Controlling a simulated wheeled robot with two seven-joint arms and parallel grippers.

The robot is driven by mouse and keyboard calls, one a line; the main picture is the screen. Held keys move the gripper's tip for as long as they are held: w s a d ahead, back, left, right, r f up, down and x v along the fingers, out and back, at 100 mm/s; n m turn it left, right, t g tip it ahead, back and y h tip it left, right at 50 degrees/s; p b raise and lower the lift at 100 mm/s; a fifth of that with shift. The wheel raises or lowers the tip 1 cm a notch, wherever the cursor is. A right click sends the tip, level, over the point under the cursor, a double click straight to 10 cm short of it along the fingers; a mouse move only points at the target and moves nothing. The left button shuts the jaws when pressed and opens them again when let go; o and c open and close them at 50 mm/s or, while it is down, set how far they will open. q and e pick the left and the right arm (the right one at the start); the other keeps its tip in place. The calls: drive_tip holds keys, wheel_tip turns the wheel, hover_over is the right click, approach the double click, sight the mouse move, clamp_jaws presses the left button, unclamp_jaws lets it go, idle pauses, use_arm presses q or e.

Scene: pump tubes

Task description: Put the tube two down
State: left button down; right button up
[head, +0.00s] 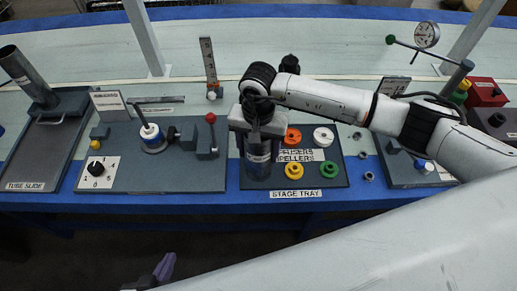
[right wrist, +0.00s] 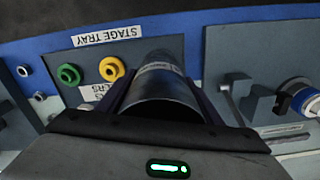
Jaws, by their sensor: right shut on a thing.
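A grey metal tube (head: 257,167) with a pale label band stands about upright over the left end of the stage tray (head: 335,176). I cannot read its number or tell whether its lower end touches the tray. My right gripper (head: 256,128) is shut around its upper part from above. In the right wrist view the tube (right wrist: 165,88) lies between the two fingers of my right gripper (right wrist: 163,75). My left gripper (head: 163,268) shows only its dark purple fingertips low in the head view, empty of any visible thing; its opening is unclear.
The stage tray also holds orange, white, yellow and green round pieces (head: 293,169). Left of it is a grey board (head: 135,181) with a knob and a red-tipped lever. Another metal tube (head: 27,76) leans at the tube slide (head: 35,176). Loose nuts (head: 369,176) lie right of the tray.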

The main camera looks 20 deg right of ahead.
drive_tip(key=o, duration=1.3)
drive_tip(key=shift+f, duration=0.1)
wheel_tip(320, 180, up, 12)
drive_tip(key=shift+r, duration=0.2)
